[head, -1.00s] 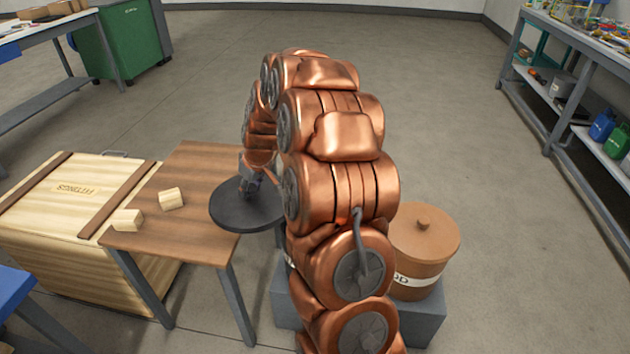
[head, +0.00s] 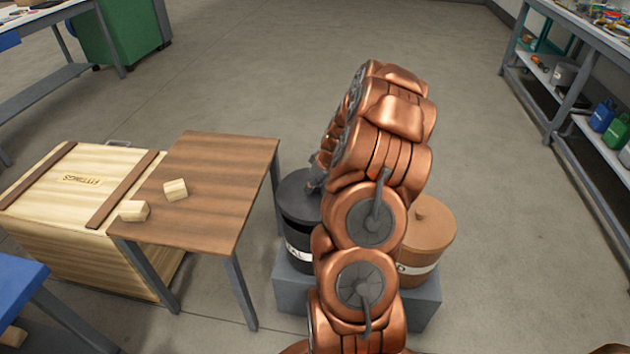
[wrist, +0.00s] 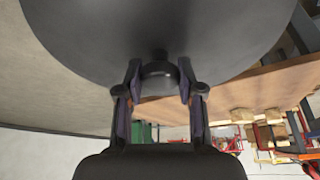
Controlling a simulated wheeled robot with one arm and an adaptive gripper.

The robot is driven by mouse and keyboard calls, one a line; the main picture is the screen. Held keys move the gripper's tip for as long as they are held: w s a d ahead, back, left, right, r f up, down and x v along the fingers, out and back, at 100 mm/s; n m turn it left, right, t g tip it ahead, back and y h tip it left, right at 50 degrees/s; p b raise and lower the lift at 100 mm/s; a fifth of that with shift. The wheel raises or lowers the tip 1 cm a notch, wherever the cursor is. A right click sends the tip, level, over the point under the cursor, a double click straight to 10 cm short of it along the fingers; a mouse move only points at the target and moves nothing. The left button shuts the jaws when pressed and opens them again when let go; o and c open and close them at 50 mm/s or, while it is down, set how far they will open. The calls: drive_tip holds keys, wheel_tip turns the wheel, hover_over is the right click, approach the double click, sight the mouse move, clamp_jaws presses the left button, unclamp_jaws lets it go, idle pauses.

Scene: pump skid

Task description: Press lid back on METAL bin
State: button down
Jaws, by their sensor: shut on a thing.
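The dark grey round lid (head: 296,198) is at the mouth of the black METAL bin (head: 299,262), left of my arm in the head view. My gripper (head: 317,180) is shut on the lid's knob. The wrist view shows both fingers (wrist: 160,78) around the knob and the lid's dark disc (wrist: 160,28) filling the top. My arm hides the lid's right part and much of the bin, leaving only the end of its white label visible. I cannot tell whether the lid touches the rim all round.
A brown lidded bin (head: 427,235) stands to the right, partly behind my arm. Both bins stand on a grey plinth (head: 290,290). A wooden table (head: 215,205) with two small wood blocks (head: 176,190) is close on the left, beside a wooden crate (head: 75,185).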

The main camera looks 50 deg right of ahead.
sight(315, 192)
drive_tip(key=shift+f, duration=1.55)
drive_tip(key=shift+f+b, duration=0.9)
drive_tip(key=shift+f, duration=0.05)
drive_tip(key=shift+b, duration=0.7)
drive_tip(key=shift+f+b, duration=0.2)
drive_tip(key=shift+b, duration=0.5)
idle(0.8)
idle(0.5)
drive_tip(key=c, duration=0.6)
unclamp_jaws()
drive_tip(key=shift+c, duration=0.2)
drive_tip(key=shift+o, duration=0.4)
drive_tip(key=o, duration=0.4)
